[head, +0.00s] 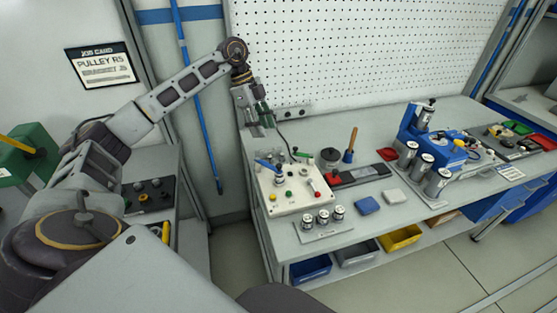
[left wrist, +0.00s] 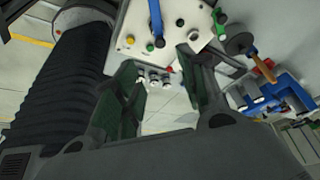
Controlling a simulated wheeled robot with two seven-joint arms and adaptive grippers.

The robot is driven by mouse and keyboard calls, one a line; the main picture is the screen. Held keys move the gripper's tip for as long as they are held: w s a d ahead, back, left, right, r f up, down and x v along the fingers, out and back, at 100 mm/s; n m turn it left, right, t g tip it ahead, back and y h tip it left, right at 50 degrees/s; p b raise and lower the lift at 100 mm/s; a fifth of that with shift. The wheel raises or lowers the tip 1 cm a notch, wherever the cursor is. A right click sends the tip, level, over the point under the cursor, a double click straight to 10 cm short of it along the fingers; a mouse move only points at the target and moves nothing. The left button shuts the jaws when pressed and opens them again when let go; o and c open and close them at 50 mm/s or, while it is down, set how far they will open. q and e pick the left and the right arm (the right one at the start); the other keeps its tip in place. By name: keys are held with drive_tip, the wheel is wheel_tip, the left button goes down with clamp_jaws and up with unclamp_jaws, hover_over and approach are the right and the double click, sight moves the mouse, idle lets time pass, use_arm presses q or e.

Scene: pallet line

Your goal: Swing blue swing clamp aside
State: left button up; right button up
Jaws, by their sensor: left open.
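The blue swing clamp (head: 268,164) is on the upper left of a white fixture plate (head: 290,205) on the bench. Its blue bar also shows in the left wrist view (left wrist: 156,18), at the top of the picture. My left gripper (head: 259,121) points down behind and above the plate, apart from the clamp. In the left wrist view its two green fingers (left wrist: 158,62) are spread with nothing between them. The plate also carries red, green and yellow knobs. My right gripper is not in view.
Several silver cylinders (head: 323,217) stand in front of the plate. A wooden-handled tool (head: 351,143) stands upright to its right, near a dark tray (head: 362,174). A blue fixture (head: 425,135) with cylinders is farther right. A white pegboard (head: 350,45) rises behind the bench.

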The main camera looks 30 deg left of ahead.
use_arm(q)
approach(279, 165)
drive_tip(key=p+x, duration=0.1)
drive_tip(key=x, duration=0.5)
drive_tip(key=shift+f, duration=0.1)
drive_tip(key=shift+x, duration=0.95)
drive_tip(key=shift+d+f, duration=0.1)
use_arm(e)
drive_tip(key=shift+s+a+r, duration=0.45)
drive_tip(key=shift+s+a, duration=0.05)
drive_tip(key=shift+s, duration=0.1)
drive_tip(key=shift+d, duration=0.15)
use_arm(q)
drive_tip(key=shift+c, duration=0.7)
clamp_jaws()
